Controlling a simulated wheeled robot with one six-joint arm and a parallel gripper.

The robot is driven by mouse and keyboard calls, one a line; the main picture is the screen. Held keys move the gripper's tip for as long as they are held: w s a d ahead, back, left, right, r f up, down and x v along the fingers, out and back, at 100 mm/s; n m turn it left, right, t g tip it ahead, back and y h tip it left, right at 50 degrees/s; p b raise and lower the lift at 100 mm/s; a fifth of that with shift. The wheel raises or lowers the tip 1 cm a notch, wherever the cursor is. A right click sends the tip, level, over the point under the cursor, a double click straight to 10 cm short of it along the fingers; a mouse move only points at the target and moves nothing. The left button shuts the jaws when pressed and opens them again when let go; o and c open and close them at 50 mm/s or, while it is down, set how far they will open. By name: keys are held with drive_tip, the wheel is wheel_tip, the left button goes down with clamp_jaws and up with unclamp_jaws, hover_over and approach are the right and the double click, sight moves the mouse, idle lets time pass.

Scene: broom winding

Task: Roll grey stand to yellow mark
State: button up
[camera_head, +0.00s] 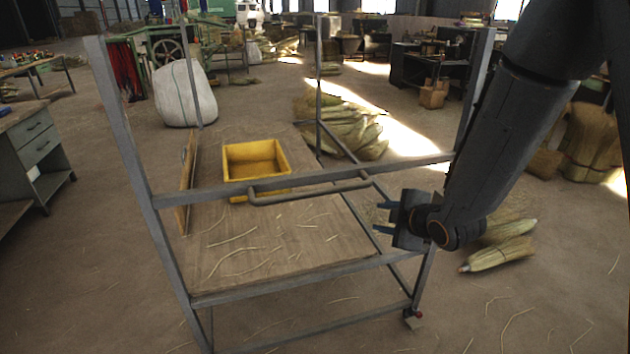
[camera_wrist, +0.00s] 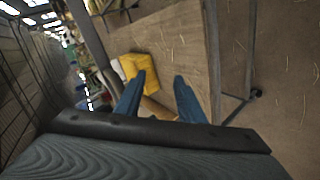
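The grey stand (camera_head: 300,279) is a metal frame with tall posts and a wooden shelf (camera_head: 330,238). A horizontal handle bar (camera_head: 312,193) sticks out from its near crossbar. A yellow bin (camera_head: 238,188) rests on the shelf among loose straw. My gripper (camera_head: 380,217) is at the right part of the stand, just right of and below the handle's right end. Its two blue fingers are apart, with nothing held between them; they also show spread in the wrist view (camera_wrist: 160,84). I see no yellow floor mark in either view.
A caster (camera_head: 413,318) shows at the stand's near right corner. Straw bundles lie on the floor to the right (camera_head: 498,255) and behind the stand (camera_head: 350,130). A white sack (camera_head: 185,95) stands behind left. A grey drawer cabinet (camera_head: 35,150) is at the left.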

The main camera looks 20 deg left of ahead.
sight(319, 194)
drive_tip(key=s+a+r+n+y+p, duration=0.1)
drive_tip(key=a+n+y, duration=0.1)
drive_tip(key=a, duration=0.2)
drive_tip(key=s+a+r+n+y+p, duration=0.1)
drive_tip(key=a+r+n+y, duration=0.1)
drive_tip(key=a+n, duration=0.1)
drive_tip(key=s+a+r+n+y+p, duration=0.1)
drive_tip(key=a+r+n+y, duration=0.1)
drive_tip(key=a, duration=0.3)
drive_tip(key=shift+a+n+y, duration=0.3)
drive_tip(key=shift+n+y, duration=0.2)
drive_tip(key=shift+n, duration=0.1)
drive_tip(key=shift+p+x, duration=1.2)
drive_tip(key=shift+x, duration=2.4)
drive_tip(key=shift+w+d+f, duration=0.1)
clamp_jaws()
